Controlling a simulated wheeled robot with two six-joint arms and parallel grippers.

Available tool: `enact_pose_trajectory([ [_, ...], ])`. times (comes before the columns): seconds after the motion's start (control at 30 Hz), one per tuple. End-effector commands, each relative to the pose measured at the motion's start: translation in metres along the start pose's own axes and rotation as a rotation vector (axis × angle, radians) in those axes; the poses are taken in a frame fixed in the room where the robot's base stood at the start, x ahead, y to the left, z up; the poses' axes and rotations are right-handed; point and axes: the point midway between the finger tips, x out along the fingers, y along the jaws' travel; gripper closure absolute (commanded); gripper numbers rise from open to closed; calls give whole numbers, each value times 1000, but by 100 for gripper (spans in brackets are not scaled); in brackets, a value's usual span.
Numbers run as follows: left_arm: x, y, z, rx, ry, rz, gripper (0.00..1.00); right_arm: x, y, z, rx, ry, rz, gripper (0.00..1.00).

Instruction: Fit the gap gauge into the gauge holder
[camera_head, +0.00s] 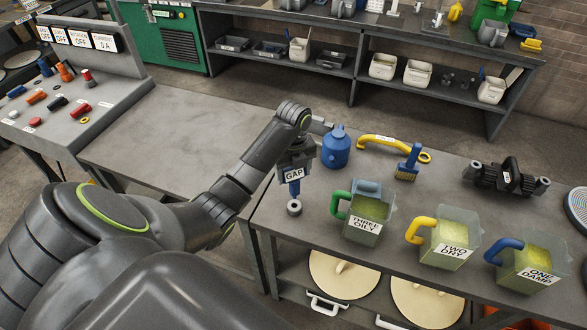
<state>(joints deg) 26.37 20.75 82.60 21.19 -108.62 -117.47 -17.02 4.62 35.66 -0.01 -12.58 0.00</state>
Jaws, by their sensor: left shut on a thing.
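My left gripper (296,158) is shut on the gap gauge, above the left end of the right-hand bench. The gap gauge (293,176) has a white "GAP" label and a narrow blue lower part pointing down. A small grey ring-shaped piece with a dark centre (294,208) shows directly below the blue part. It looks like the gauge holder, but I cannot be sure. I cannot tell whether the blue tip touches it or is still above it. The gripper's fingers are partly hidden by the wrist and the label. My right gripper is not in view.
A blue bottle (336,148) stands close right of the gripper. Jugs labelled "THREE OILY" (365,215), "TWO DRY" (446,242) and "ONE DAMP" (527,265) line the front. The left bench (165,150) is clear.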

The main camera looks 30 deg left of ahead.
Motion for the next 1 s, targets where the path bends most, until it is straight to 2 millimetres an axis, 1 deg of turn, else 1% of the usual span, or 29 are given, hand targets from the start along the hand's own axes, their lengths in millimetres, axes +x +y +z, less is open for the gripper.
enact_pose_trajectory([
  [0.13, 10, 0, 0, 0, 0, 0, 82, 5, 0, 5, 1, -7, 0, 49],
  [0.5, 29, 0, 0, -1, -1, 0, 82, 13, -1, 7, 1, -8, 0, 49],
  [1.0, 32, 0, 0, 0, -1, 0, 82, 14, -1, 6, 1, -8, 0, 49],
])
